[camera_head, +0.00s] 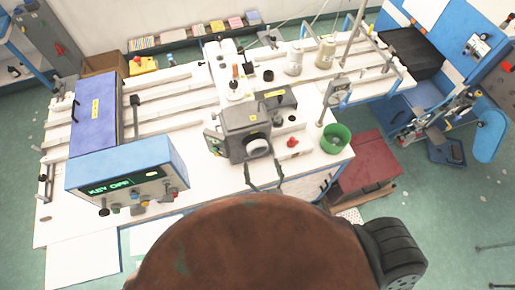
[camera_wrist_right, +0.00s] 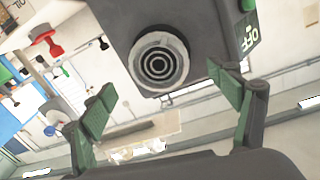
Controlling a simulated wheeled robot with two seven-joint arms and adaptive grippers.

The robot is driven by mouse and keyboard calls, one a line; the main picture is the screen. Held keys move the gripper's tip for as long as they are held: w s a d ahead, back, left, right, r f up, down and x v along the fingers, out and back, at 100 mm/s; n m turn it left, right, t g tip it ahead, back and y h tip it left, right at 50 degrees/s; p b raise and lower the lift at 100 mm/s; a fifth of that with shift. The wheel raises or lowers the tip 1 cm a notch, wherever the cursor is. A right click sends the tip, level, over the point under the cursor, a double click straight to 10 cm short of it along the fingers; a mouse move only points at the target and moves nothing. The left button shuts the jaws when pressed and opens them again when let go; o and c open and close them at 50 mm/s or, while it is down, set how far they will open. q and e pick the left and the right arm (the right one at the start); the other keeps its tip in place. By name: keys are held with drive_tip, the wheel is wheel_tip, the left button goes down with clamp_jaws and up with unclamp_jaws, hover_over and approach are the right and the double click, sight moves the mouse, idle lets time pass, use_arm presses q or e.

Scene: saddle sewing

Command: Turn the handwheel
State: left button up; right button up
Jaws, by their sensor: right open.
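The handwheel (camera_head: 258,147) is a round grey knob on the front of a dark grey machine head (camera_head: 245,122) on the white bench. In the right wrist view the handwheel (camera_wrist_right: 158,63) faces me with concentric dark rings. My right gripper (camera_head: 265,174) is in front of and below the handwheel in the head view, its two fingers apart. In the right wrist view my right gripper (camera_wrist_right: 162,83) is open and empty, with a finger to each side of the handwheel, apart from it. My left gripper is not in view.
A blue control box (camera_head: 125,170) with a green display reading "KEY OFF" stands left of the machine. A red knob (camera_head: 292,142) and a green bowl (camera_head: 335,138) are to its right. A dark red cabinet (camera_head: 368,165) stands beyond the bench's right edge.

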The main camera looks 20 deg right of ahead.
sight(258, 152)
drive_tip(key=w, duration=0.4)
drive_tip(key=w+p, duration=0.1)
drive_tip(key=w, duration=0.2)
drive_tip(key=shift+w+d, duration=0.2)
drive_tip(key=shift+w, duration=0.15)
